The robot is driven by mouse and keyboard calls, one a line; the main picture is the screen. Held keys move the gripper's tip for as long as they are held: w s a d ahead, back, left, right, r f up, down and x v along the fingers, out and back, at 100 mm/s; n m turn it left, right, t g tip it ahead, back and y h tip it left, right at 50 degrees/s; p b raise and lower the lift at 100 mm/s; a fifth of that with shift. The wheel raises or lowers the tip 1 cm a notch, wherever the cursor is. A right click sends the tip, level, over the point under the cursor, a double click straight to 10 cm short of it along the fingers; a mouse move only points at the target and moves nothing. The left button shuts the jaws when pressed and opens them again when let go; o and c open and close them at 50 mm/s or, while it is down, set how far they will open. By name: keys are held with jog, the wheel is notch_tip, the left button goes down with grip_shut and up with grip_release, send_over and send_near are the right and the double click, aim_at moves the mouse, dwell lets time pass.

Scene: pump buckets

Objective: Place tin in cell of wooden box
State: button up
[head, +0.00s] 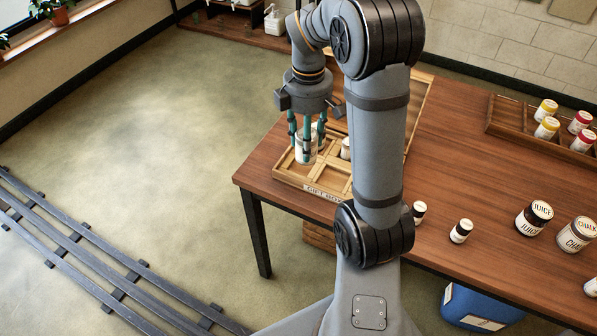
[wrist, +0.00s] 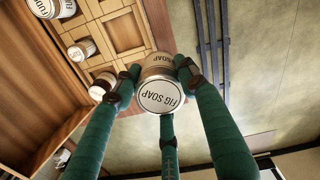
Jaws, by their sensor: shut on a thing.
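My gripper (head: 307,146) has three teal fingers closed around a white tin (head: 305,151), which is upright. In the wrist view the tin (wrist: 160,97) reads "FIG SOAP", with my fingers (wrist: 159,82) around it. The wooden box (head: 323,195), marked "GIFT BOX", lies at the table's left end and is divided into cells. In the head view the tin overlaps the box's left cells; I cannot tell its height above the floor of the box. The front cells look empty. The box's lattice (wrist: 115,32) also shows in the wrist view. A small white tin (head: 346,148) is partly hidden behind my arm.
The table (head: 450,130) has a wooden rack (head: 505,118) with several yellow- and red-lidded jars at the back right. A juice tin (head: 534,218), a chalk tin (head: 576,234) and small dark-lidded jars (head: 461,231) stand near the front edge. Table's middle is clear.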

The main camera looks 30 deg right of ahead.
jog(key=d+f+n, duration=0.1)
jog(key=d+n, duration=0.1)
jog(key=d, duration=0.1)
jog(key=d+f+n, duration=0.1)
jog(key=d+n, duration=0.1)
jog(key=d, duration=0.1)
jog(key=d+f+n+b, duration=0.1)
jog(key=d+n, duration=0.2)
jog(key=shift+s+d+f, duration=0.2)
jog(key=shift+d+f, duration=0.1)
jog(key=shift+d, duration=0.1)
jog(key=shift+c, duration=0.2)
jog(key=shift+n, duration=0.4)
jog(key=shift+w+a+f+p, duration=0.25)
jog(key=shift+w+a+f, duration=0.85)
jog(key=shift+w+f, duration=0.6)
jog(key=shift+w+a+f+p, duration=0.2)
jog(key=shift+w+a+f, duration=1.05)
jog(key=shift+f, duration=0.8)
jog(key=shift+w+a+f+p, duration=0.25)
jog(key=shift+w+a+f, duration=0.7)
jog(key=shift+w+f, duration=0.8)
jog(key=shift+s+f, duration=0.1)
jog(key=shift+s, duration=0.1)
jog(key=shift+f, duration=0.2)
jog(key=o, duration=1.2)
jog(key=shift+o, duration=0.2)
notch_tip(320, 180, up, 12)
jog(key=shift+r+p, duration=0.25)
jog(key=shift+p, duration=0.15)
